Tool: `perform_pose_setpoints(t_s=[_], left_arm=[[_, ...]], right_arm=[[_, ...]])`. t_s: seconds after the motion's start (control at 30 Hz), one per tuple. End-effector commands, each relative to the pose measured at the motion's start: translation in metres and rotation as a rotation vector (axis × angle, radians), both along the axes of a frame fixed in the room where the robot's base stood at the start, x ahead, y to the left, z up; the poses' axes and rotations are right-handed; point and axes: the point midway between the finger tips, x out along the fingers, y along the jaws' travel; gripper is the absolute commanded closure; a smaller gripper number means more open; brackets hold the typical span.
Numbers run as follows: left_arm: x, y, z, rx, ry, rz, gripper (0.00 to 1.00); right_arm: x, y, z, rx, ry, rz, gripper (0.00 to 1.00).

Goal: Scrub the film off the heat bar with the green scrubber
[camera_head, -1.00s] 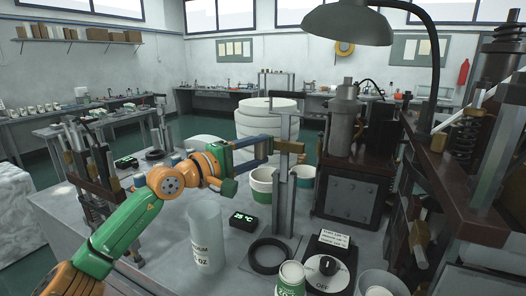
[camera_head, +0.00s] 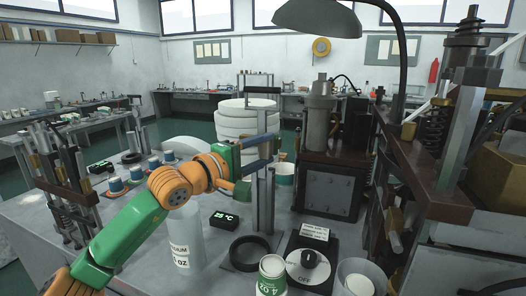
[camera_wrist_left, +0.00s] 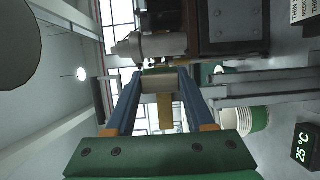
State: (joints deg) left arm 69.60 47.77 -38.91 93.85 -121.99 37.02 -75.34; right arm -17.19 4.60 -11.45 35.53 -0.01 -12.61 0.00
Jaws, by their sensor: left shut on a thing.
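My left gripper (camera_head: 268,146) has its blue fingers at the upright metal stand (camera_head: 264,200) with a black handle on top. In the left wrist view the fingers (camera_wrist_left: 160,84) are shut on a small pale block with a thin dark green strip at its far edge, which looks like the green scrubber (camera_wrist_left: 160,85). A brass-coloured bar (camera_wrist_left: 166,112), which may be the heat bar, lies just by the held block. I cannot tell whether they touch, and no film can be made out. In the head view the held thing is mostly hidden. My right gripper is not in view.
A clear cylinder (camera_head: 187,240) and a 25 °C display (camera_head: 224,217) stand near my left arm.

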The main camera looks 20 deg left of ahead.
Motion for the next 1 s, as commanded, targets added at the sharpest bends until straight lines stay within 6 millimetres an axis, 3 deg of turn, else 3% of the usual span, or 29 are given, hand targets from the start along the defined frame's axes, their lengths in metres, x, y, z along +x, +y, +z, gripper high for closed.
perform_pose_setpoints(t_s=[0.13,0.37,0.7,0.83,1.0], left_arm=[[0.001,0.020,0.002,0.001,0.002,0.006,0.91],[0.001,0.032,0.001,0.001,0.000,0.005,0.91],[0.000,0.067,0.001,0.001,0.000,0.004,0.91],[0.000,0.062,0.001,0.003,0.000,0.002,0.91],[0.000,0.040,0.000,0.002,-0.002,-0.002,0.91]], right_arm=[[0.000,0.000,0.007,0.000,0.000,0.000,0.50],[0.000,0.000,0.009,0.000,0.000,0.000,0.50],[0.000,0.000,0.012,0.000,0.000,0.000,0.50],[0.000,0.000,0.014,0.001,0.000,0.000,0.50],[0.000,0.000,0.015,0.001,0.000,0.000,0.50]])
